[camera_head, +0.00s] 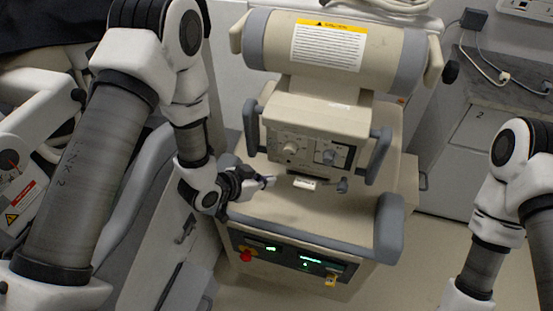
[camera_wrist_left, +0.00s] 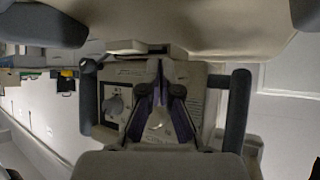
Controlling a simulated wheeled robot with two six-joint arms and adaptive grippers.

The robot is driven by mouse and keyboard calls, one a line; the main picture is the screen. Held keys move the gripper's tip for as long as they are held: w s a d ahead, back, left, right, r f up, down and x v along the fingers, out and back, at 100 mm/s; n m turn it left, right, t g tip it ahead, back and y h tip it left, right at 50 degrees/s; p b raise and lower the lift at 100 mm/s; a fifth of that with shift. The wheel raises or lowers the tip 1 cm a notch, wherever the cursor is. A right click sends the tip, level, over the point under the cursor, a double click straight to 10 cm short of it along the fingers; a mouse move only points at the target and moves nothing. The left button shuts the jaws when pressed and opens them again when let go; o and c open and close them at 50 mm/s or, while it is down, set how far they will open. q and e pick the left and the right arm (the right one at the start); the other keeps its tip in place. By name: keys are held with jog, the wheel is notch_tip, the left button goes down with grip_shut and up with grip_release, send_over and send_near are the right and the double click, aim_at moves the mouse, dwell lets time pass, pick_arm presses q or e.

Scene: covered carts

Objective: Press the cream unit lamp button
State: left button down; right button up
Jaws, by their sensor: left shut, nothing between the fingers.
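The cream unit (camera_head: 330,215) stands in the middle of the head view, with a cylindrical head on top and a control box (camera_head: 318,118) below it. The box face carries two knobs and small markings; I cannot tell which one is the lamp button. My left gripper (camera_head: 270,181) is shut and empty, in front of and below the left part of this face. In the left wrist view the fingers (camera_wrist_left: 160,68) meet at their tips and hide part of the panel; a knob (camera_wrist_left: 115,104) shows to their left. Contact cannot be told. My right gripper is out of view.
Grey handles (camera_head: 379,155) flank the control box. A red knob (camera_head: 246,256) and green displays sit on the unit's lower front. A grey counter (camera_head: 490,85) stands at the right. Open floor (camera_head: 425,250) lies right of the unit.

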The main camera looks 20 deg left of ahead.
aim_at(283, 165)
pick_arm(q)
jog(key=shift+w, duration=1.75)
jog(key=shift+w+d, duration=0.1)
jog(key=shift+w, duration=0.3)
jog(key=shift+w, duration=0.45)
dwell(0.5)
jog(key=shift+s, duration=0.9)
jog(key=s, duration=0.5)
